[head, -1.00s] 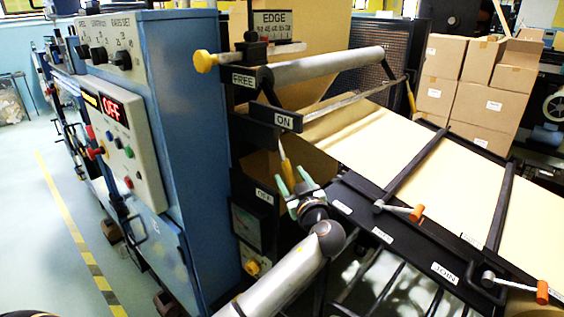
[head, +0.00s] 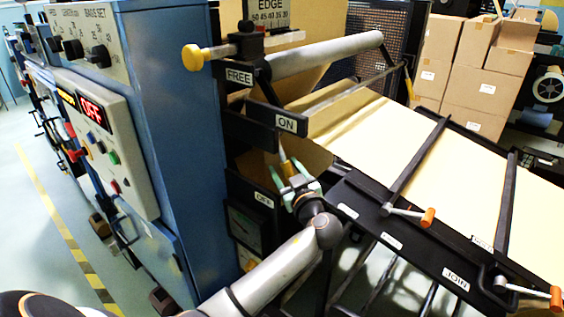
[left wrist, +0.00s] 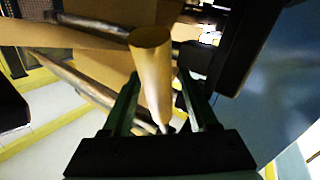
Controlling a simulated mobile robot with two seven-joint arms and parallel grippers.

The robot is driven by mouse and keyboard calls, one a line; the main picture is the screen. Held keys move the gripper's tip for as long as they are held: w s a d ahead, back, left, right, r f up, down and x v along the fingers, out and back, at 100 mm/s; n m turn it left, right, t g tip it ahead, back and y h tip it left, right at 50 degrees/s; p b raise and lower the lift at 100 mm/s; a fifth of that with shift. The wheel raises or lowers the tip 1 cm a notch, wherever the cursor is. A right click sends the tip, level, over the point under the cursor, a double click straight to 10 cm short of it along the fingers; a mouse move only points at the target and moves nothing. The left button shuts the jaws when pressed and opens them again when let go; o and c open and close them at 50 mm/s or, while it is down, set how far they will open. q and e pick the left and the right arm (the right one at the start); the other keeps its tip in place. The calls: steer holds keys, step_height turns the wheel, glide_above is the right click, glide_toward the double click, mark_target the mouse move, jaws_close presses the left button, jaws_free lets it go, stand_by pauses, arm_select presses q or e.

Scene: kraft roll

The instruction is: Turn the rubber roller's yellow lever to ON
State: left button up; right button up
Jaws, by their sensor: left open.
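The yellow lever (head: 284,157) of the rubber roller slants down between the ON plate (head: 286,123) and the OFF plate (head: 264,199) in the head view. My left gripper (head: 296,181) is just below ON, with its green fingers around the lower part of the lever. In the left wrist view the lever's thick yellow handle (left wrist: 153,72) stands between the two fingers of the left gripper (left wrist: 160,105), with gaps on both sides. The fingers are open; I see no firm contact. The lever's base is partly hidden by the gripper. My right gripper is not in view.
A blue cabinet with a control panel (head: 108,150) stands close on the left; its red display reads OFF. The grey roller (head: 325,54) and a FREE plate (head: 239,77) are above. The kraft sheet (head: 430,160) and dark frame lie right. Orange-tipped handles (head: 427,217) stick out there.

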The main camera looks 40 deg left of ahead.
arm_select(q)
steer(key=shift+w+a, duration=0.15)
stand_by(0.3)
jaws_close()
stand_by(1.2)
